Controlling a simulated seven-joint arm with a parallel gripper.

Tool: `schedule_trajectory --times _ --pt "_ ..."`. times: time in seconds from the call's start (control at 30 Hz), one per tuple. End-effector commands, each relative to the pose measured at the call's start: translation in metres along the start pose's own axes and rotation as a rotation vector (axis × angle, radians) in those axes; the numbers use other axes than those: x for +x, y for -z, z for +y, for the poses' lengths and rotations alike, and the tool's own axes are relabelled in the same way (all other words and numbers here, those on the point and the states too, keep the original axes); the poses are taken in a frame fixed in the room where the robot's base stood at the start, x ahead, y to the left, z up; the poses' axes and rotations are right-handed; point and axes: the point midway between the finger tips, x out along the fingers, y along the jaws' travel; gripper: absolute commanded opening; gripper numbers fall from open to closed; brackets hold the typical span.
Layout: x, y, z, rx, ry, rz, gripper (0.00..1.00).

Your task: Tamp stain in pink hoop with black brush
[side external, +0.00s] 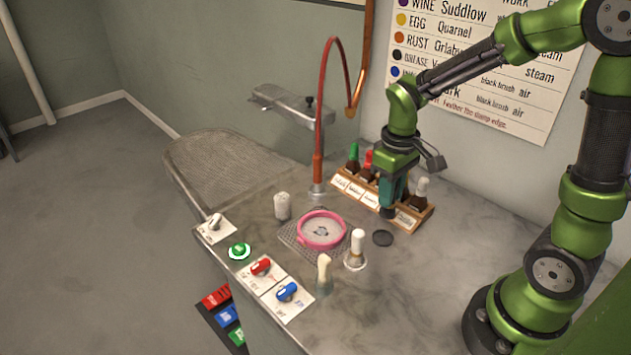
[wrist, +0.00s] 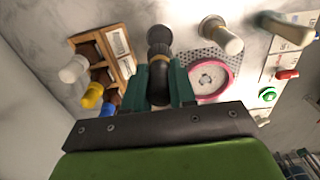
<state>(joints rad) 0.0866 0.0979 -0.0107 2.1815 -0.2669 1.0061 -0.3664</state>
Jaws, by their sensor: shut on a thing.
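The pink hoop (side external: 322,246) lies on a perforated plate on the counter, around pale cloth with a grey-blue stain (side external: 321,231). The hoop (wrist: 233,82) and stain (wrist: 207,79) also show in the wrist view, right of my gripper. My gripper (side external: 389,203) is shut on a dark upright tool, which looks like the black brush (wrist: 158,68), with a brass-coloured band near its lower end. The brush is beside the bottle rack, behind and right of the hoop, apart from it. Its bristle tip and exact height above the counter are hard to tell.
A wooden rack (side external: 420,218) of capped bottles stands close to my gripper. A black disc (side external: 383,238) lies on the counter. Coloured knobs line the front edge.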

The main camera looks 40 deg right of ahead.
Motion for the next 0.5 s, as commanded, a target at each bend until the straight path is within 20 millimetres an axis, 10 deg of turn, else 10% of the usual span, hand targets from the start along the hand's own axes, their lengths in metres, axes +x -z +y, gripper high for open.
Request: schedule_trajectory --times 0.5 --pt "-0.028 0.000 0.000 0.000 0.000 -0.001 0.00"
